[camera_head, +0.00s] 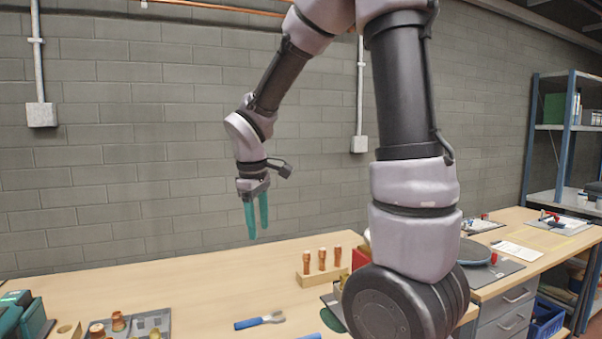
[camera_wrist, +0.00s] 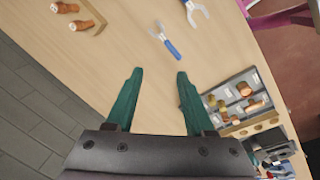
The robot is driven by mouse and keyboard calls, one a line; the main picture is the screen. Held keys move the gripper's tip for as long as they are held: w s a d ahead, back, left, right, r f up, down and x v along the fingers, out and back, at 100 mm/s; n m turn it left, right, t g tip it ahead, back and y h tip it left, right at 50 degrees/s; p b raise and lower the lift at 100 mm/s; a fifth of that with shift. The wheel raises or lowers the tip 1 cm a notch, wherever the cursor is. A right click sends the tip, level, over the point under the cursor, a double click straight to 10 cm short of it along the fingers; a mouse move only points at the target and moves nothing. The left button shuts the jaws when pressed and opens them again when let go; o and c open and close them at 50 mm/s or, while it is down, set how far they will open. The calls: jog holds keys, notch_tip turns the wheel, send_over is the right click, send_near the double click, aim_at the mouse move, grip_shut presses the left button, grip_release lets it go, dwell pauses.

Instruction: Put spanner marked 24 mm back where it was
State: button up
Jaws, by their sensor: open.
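A blue-handled tool with a grey head (camera_head: 260,320) lies on the wooden bench in the head view, and it also shows in the wrist view (camera_wrist: 165,42). A second tool with a silver open jaw and blue handle (camera_wrist: 195,12) lies near it, cut off by the top edge of the wrist view. No size marking is readable on either, so I cannot tell which is the 24 mm spanner. My gripper (camera_head: 256,218) points down, well above the bench, open and empty. Its two green fingers also show apart in the wrist view (camera_wrist: 158,85), with bare bench between them.
A wooden block (camera_head: 318,277) with several copper-coloured pieces stands near the bench's back edge. A grey compartment tray (camera_head: 165,322) of fittings is at front left, beside green cases (camera_head: 22,314). A second bench (camera_head: 545,243) and shelf stand right. The bench's middle is largely clear.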

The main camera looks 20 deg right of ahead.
jog(key=s+d+r+m+t+y, duration=0.1)
jog(key=s+d+r+m+t, duration=0.2)
jog(key=s+r+m, duration=0.3)
jog(key=s+d+r+m+t+y, duration=0.2)
jog(key=s+d+r+m, duration=0.1)
jog(key=s+r+m, duration=0.3)
notch_tip(320, 180, up, 2)
jog(key=shift+s+r+m+t, duration=0.15)
jog(key=shift+s+m+t, duration=0.25)
jog(key=shift+s, duration=0.05)
